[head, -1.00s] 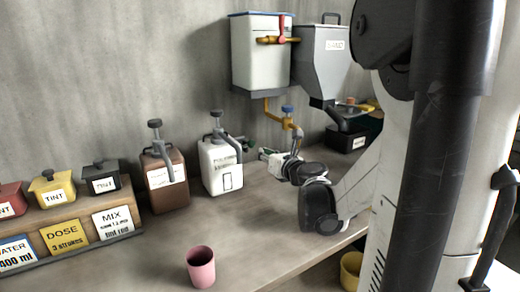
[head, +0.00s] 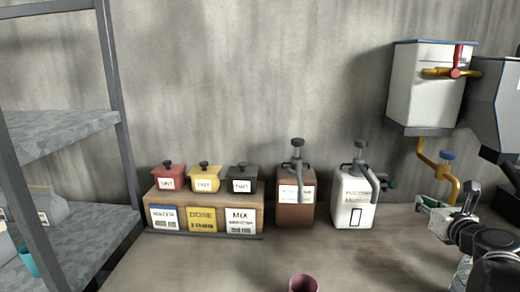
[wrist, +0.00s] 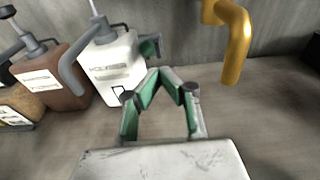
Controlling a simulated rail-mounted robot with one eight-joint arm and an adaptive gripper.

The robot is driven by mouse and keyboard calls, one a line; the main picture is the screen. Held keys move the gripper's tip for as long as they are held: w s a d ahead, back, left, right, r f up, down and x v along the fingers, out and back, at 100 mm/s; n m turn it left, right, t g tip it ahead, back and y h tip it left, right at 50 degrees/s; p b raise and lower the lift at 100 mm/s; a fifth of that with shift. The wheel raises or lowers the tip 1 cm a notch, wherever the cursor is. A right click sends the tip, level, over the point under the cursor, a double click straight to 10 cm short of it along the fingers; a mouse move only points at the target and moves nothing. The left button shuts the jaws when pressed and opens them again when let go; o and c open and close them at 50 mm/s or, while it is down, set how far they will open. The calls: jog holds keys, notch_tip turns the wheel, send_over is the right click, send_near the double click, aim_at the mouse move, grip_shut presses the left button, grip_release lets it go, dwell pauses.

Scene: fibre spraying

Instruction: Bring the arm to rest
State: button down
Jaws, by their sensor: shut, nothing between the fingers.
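My gripper (head: 428,204) is at the right of the head view, low over the bench and beside the white pump bottle (head: 354,200). In the wrist view my gripper (wrist: 166,74) has its green-padded fingers drawn together at the tips, with nothing between them. The white pump bottle (wrist: 112,66) is to the left of the fingers there. A yellow pipe (wrist: 236,45) hangs to their right. Most of my arm is cut off at the right edge of the head view.
A brown pump bottle (head: 294,203) and a tint rack (head: 206,218) with red, yellow and black pots stand left along the wall. A pink cup (head: 303,284) is at the bottom edge. A white tank (head: 428,88) hangs upper right. Grey shelving (head: 60,135) is far left.

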jog(key=a+n+y, duration=0.1)
jog(key=a+n, duration=0.2)
jog(key=a, duration=0.1)
jog(key=s+a+n+g, duration=0.1)
jog(key=a+n, duration=0.2)
jog(key=a, duration=0.1)
jog(key=a+n+g+y, duration=0.1)
jog(key=a+n, duration=0.2)
jog(key=shift+s+a+f+y, duration=0.2)
jog(key=shift+a+y, duration=0.1)
jog(key=shift+a, duration=0.1)
jog(key=s+a+f+n+g+y, duration=0.1)
jog(key=s+a+n, duration=0.1)
jog(key=a+n, duration=0.25)
jog(key=s+a+f+n+g, duration=0.1)
jog(key=s+a+n+g, duration=0.15)
jog(key=a+n, duration=0.2)
jog(key=s+a+f+n+g+h, duration=0.1)
jog(key=s+a+f+n+g, duration=0.1)
jog(key=s+n, duration=0.5)
jog(key=s+a+f+n+g+h, duration=0.1)
jog(key=s+a+n, duration=0.2)
jog(key=s+n, duration=0.5)
jog(key=n, duration=0.4)
jog(key=shift+a+f+g, duration=0.35)
jog(key=shift+a, duration=0.05)
